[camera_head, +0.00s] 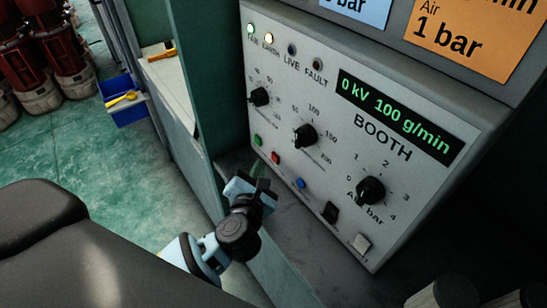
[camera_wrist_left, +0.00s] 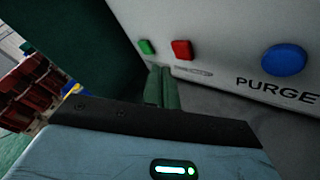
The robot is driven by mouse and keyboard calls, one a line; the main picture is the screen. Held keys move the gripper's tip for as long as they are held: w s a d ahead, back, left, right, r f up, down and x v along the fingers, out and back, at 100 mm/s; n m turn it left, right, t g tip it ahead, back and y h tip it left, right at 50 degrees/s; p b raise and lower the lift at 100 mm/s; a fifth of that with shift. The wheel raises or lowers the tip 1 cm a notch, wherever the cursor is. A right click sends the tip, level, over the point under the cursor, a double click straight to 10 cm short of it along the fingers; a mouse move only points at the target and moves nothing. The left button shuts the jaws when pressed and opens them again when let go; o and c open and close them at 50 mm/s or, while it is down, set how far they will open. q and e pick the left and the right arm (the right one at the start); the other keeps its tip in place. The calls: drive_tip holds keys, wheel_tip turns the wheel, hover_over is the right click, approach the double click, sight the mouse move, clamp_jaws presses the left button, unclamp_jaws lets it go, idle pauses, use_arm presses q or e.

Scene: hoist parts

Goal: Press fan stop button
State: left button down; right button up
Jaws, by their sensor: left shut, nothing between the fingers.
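The red button (camera_head: 276,157) sits in the lower left of the grey booth panel (camera_head: 330,120), between a green button (camera_head: 258,140) and a blue one (camera_head: 300,183). The red button (camera_wrist_left: 182,50) and green button (camera_wrist_left: 147,47) also show in the left wrist view; the small label under the red one is not readable. My left gripper (camera_head: 260,179) is shut and empty, just below and left of the red button. In the left wrist view its green fingers (camera_wrist_left: 161,88) point at the panel's lower edge, below the green and red buttons. Contact cannot be judged. My right gripper is not in view.
The panel has several black knobs (camera_head: 305,136), a black switch (camera_head: 330,212), a pale button (camera_head: 361,243) and a display (camera_head: 395,115). Two lamps at its upper left are lit. A green post (camera_head: 190,100) stands left of the panel. A blue bin (camera_head: 125,100) is farther left.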

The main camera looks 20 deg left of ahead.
use_arm(q)
drive_tip(key=shift+s+a+p, duration=0.2)
drive_tip(key=shift+s+a, duration=0.3)
drive_tip(key=shift+s, duration=0.3)
drive_tip(key=shift+s+a+p, duration=0.2)
drive_tip(key=shift+s+a, duration=0.25)
drive_tip(key=shift+s, duration=0.35)
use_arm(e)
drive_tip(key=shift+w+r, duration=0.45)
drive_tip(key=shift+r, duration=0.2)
